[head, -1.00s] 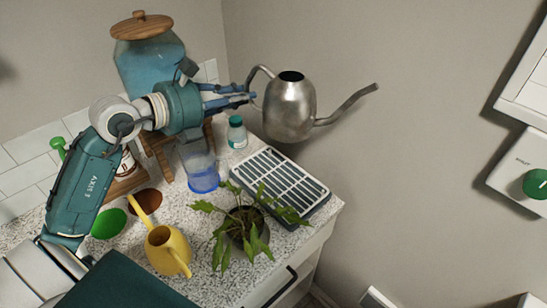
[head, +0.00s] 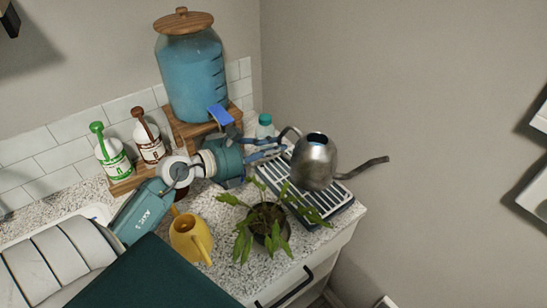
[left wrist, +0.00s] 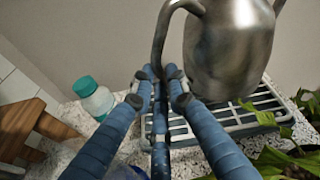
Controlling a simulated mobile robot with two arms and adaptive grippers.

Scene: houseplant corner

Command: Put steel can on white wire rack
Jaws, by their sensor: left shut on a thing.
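The steel can (head: 315,165) is a grey metal watering can with a long spout pointing right. It also shows in the left wrist view (left wrist: 228,50), upright, its top cut off. My left gripper (head: 280,146) is shut on the can's handle, with its fingers around the handle in the left wrist view (left wrist: 160,80). My right gripper is out of view.
A potted plant (head: 268,225) stands in front of the rack, leaves reaching over its edge. A yellow watering can (head: 190,238) is left of it. A teal-capped bottle (head: 265,127) stands behind the rack. A blue glass dispenser (head: 190,75) is on a wooden stand.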

